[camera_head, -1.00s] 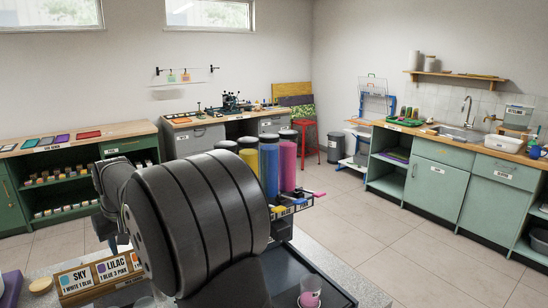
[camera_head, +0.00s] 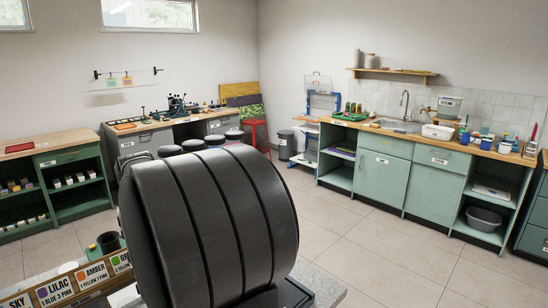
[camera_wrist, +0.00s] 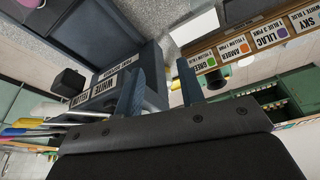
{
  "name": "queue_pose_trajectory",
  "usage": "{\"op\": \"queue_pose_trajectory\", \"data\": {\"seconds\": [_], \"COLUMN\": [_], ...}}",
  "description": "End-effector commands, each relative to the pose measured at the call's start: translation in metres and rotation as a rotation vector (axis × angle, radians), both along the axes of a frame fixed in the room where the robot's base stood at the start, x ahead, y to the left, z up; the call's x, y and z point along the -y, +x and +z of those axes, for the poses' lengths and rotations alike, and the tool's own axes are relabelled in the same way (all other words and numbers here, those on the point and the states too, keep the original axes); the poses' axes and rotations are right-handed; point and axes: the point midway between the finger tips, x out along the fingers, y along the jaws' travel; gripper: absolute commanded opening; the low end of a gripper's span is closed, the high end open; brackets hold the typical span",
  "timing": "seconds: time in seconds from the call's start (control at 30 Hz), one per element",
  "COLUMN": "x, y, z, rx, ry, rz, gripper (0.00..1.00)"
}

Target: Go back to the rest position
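My gripper (camera_wrist: 161,72) shows in the wrist view with its two dark fingers apart and nothing between them. In the head view the gripper is hidden; my own thick dark arm link fills the lower middle. In the wrist view a dark rack with WHITE and YELLOW labels (camera_wrist: 100,92) lies left of and behind the fingers. A wooden recipe board (camera_wrist: 245,48) is at the upper right, apart from the fingers. The board also shows at the lower left of the head view (camera_head: 78,284).
A black cup (camera_head: 108,241) stands near the board. A green shelf unit (camera_head: 62,178) is at the left and a workbench (camera_head: 150,130) at the back. A sink counter (camera_head: 400,160) runs along the right wall. The tiled floor (camera_head: 375,235) between is clear.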

Motion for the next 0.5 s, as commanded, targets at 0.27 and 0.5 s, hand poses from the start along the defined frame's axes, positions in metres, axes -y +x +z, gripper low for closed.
{"op": "queue_pose_trajectory", "data": {"seconds": [0.27, 0.5], "x": [0.057, 0.104], "y": [0.010, 0.013], "z": [0.002, 0.004], "rx": [0.003, 0.006], "ry": [0.001, 0.003], "rz": [-0.153, -0.285], "gripper": [0.36, 0.36]}}
